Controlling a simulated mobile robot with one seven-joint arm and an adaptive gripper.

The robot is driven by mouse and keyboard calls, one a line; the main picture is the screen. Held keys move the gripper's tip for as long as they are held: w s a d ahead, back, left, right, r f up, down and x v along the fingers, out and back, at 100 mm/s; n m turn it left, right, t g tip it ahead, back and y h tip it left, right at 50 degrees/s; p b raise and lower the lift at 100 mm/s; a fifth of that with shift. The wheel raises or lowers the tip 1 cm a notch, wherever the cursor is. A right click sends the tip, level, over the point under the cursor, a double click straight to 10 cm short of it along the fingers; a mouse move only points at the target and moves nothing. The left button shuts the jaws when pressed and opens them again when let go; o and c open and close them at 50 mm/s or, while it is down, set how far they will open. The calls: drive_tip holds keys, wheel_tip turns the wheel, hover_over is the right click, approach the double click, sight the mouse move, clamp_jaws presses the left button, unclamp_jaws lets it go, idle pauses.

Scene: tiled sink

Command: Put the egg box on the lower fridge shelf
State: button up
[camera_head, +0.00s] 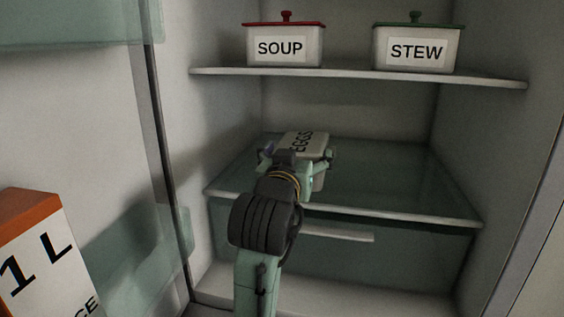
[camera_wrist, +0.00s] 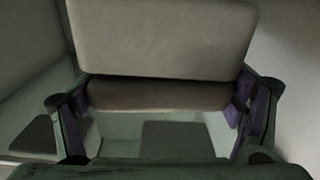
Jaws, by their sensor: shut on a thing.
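The egg box (camera_head: 306,143) is a pale box with an EGGS label, inside the fridge at the lower glass shelf (camera_head: 400,192). My gripper (camera_head: 293,165) is shut on the egg box, with a finger on each side. In the wrist view the egg box (camera_wrist: 160,40) fills the top and middle, and my gripper (camera_wrist: 160,108) has its purple-padded fingers at its left and right sides. The box is over the left part of the shelf; I cannot tell whether its underside touches the glass. My arm hides part of the shelf's front edge.
A red-lidded SOUP pot (camera_head: 284,46) and a green-lidded STEW pot (camera_head: 416,49) stand on the upper shelf (camera_head: 350,75). A drawer (camera_head: 400,262) lies under the lower shelf. A 1 L carton (camera_head: 38,255) is at the left. The lower shelf's right side is clear.

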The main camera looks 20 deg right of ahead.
drive_tip(key=w, duration=0.2)
drive_tip(key=w+a, duration=0.1)
drive_tip(key=w, duration=0.1)
drive_tip(key=w+a, duration=0.1)
drive_tip(key=w, duration=0.1)
drive_tip(key=shift+w+f+p, duration=0.25)
drive_tip(key=shift+w+p, duration=0.1)
drive_tip(key=shift+p, duration=0.05)
drive_tip(key=shift+w+a+f, duration=0.1)
drive_tip(key=shift+w+f, duration=0.2)
drive_tip(key=shift+f, duration=0.6)
drive_tip(key=shift+w+f, duration=0.3)
drive_tip(key=shift+f, duration=0.6)
drive_tip(key=o, duration=1.7)
drive_tip(key=shift+f, duration=0.15)
drive_tip(key=b+v, duration=0.1)
drive_tip(key=v, duration=1.1)
